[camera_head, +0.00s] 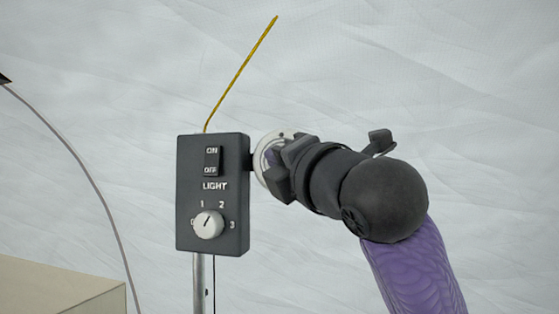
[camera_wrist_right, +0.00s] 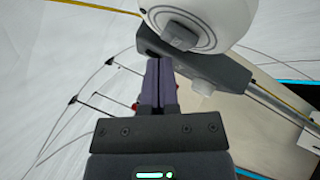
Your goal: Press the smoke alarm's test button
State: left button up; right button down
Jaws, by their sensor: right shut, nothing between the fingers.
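The smoke alarm (camera_wrist_right: 207,14) is a white round body at the top of the right wrist view, partly cut off by the frame edge. A grey square button (camera_wrist_right: 180,37) stands out from its face. In the head view only part of the alarm's pale disc (camera_head: 261,180) shows, just right of the black control box; my right gripper (camera_head: 274,157) hides the rest. My right gripper's purple fingers (camera_wrist_right: 158,62) are shut and empty. In the wrist view their tips lie just below and left of the button. I cannot tell whether they touch the alarm. My left gripper is not in view.
The black control box (camera_head: 212,240) with a LIGHT switch (camera_head: 212,161) and white dial (camera_head: 207,224) stands on a metal pole (camera_head: 198,285), close beside the alarm. A yellow cord (camera_head: 240,75) rises from it. A beige box-like surface (camera_head: 60,290) is at lower left.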

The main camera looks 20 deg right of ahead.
jog(key=shift+w, duration=0.15)
jog(key=shift+w+d+p, duration=0.2)
jog(key=shift+d+p, duration=0.05)
jog(key=shift+p, duration=0.05)
jog(key=shift+w+d+p, duration=0.25)
jog(key=shift+w+p, duration=0.05)
jog(key=shift+w, duration=0.1)
dwell(0.9)
dwell(0.3)
jog(key=shift+s+a, duration=0.5)
jog(key=shift+s, duration=0.25)
jog(key=shift+s+a+b, duration=0.2)
jog(key=shift+s+a, duration=0.5)
jog(key=shift+s, duration=0.35)
jog(key=shift+s+a+b, duration=0.2)
jog(key=shift+s+a, duration=0.5)
jog(key=shift+s, duration=0.3)
